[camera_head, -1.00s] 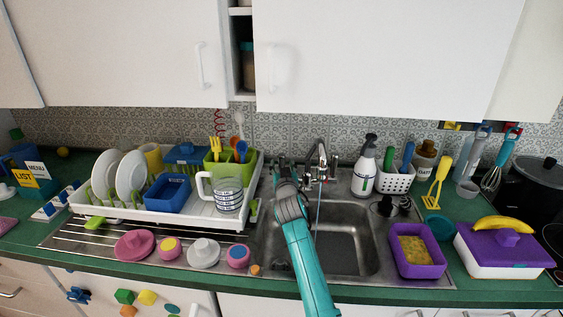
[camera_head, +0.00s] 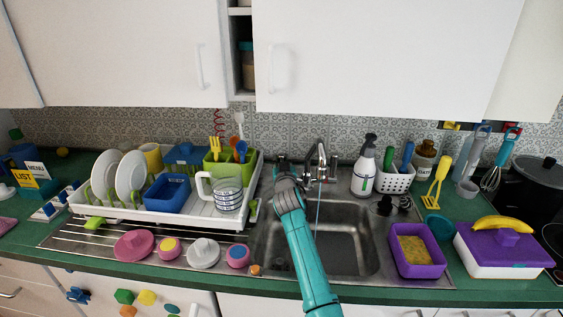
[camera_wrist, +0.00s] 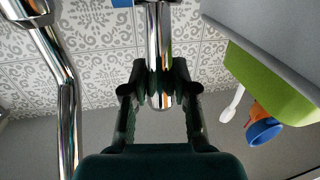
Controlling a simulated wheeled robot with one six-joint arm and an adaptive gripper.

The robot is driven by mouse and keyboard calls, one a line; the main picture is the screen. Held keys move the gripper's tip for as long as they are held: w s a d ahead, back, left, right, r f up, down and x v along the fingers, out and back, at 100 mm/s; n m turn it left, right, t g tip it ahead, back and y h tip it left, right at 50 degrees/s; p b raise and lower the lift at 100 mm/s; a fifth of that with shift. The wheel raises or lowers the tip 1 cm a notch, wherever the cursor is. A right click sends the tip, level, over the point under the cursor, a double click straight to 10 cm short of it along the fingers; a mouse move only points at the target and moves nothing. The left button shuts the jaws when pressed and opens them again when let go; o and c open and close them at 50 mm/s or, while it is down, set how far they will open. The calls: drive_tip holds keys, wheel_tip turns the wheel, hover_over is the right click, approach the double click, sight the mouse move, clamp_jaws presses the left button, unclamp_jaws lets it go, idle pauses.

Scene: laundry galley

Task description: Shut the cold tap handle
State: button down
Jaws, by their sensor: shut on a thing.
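The chrome tap (camera_head: 320,160) stands behind the sink, and a thin stream of water (camera_head: 317,206) falls from its spout. My gripper (camera_head: 282,164) is at the left side of the tap, small and partly hidden by my own wrist. In the wrist view my gripper (camera_wrist: 161,88) is shut on a chrome tap handle (camera_wrist: 159,38), with a fingertip on each side near its rounded end. The curved chrome spout (camera_wrist: 66,110) is apart from the fingers at the left. A blue patch shows at the top edge. No hot or cold marking is readable.
The white dish rack (camera_head: 160,212) with a glass mug (camera_head: 228,194) stands close left of my arm. A soap bottle (camera_head: 364,168) and a white utensil holder (camera_head: 394,182) stand right of the tap. The sink basin (camera_head: 345,245) is empty apart from the stream.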

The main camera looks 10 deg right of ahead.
drive_tip(key=shift+w+d+r+g, duration=0.15)
drive_tip(key=shift+w+g, duration=0.2)
drive_tip(key=shift+g, duration=0.15)
drive_tip(key=shift+w+d+g, duration=0.1)
drive_tip(key=shift+w+g, duration=0.25)
drive_tip(key=shift+g, duration=0.25)
drive_tip(key=c, duration=0.9)
unclamp_jaws()
drive_tip(key=v, duration=1.2)
drive_tip(key=shift+d, duration=0.1)
